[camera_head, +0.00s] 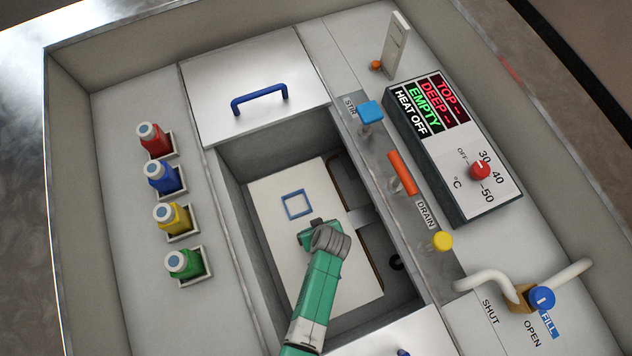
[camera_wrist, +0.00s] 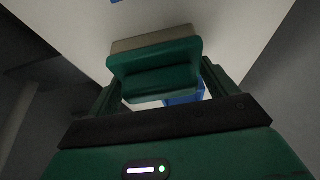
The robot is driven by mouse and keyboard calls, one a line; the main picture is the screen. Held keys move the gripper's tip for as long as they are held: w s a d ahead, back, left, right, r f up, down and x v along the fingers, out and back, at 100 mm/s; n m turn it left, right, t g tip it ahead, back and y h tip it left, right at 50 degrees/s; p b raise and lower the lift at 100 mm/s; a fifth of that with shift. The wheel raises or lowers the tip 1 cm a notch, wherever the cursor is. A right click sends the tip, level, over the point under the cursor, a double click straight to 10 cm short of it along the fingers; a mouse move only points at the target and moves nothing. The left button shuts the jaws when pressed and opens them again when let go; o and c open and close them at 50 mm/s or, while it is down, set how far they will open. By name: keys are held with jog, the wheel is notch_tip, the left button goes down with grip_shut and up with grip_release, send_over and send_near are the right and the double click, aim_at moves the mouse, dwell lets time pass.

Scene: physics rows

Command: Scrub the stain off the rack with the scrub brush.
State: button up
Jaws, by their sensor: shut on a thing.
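The rack (camera_head: 275,215) is a flat white board inside the sunken basin, with a blue square outline (camera_head: 297,204) on it. I cannot make out a stain in either view. My gripper (camera_wrist: 160,84) is shut on the scrub brush (camera_wrist: 155,68), a green block with a beige face turned away from the wrist. In the head view my gripper (camera_head: 313,232) is over the rack, just below the blue outline in the picture. The brush is mostly hidden there, and I cannot tell whether it touches the rack. Blue marking shows behind the brush in the wrist view.
Red, blue, yellow and green bottles (camera_head: 163,177) stand in holders left of the basin. A lid with a blue handle (camera_head: 260,95) lies behind it. Right are a blue knob (camera_head: 370,112), orange lever (camera_head: 402,173), yellow knob (camera_head: 442,240) and control panel (camera_head: 465,180). Basin walls surround my gripper.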

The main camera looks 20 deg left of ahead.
jog(key=shift+s+d+f+p, duration=0.15)
jog(key=shift+s+d+p, duration=0.2)
jog(key=shift+s+d, duration=0.45)
jog(key=shift+w, duration=0.1)
jog(key=shift+w+a, duration=0.2)
jog(key=shift+w+a+b, duration=0.4)
jog(key=shift+w+a, duration=0.25)
jog(key=shift+a, duration=0.05)
jog(key=shift+w+a+b, duration=0.5)
jog(key=shift+w+a, duration=0.15)
jog(key=shift+w, duration=0.1)
jog(key=shift+w+a, duration=0.25)
jog(key=shift+w, duration=0.05)
jog(key=shift+s+d+p, duration=0.5)
jog(key=shift+s+d, duration=0.45)
jog(key=shift+s, duration=0.15)
jog(key=shift+s+d, duration=0.1)
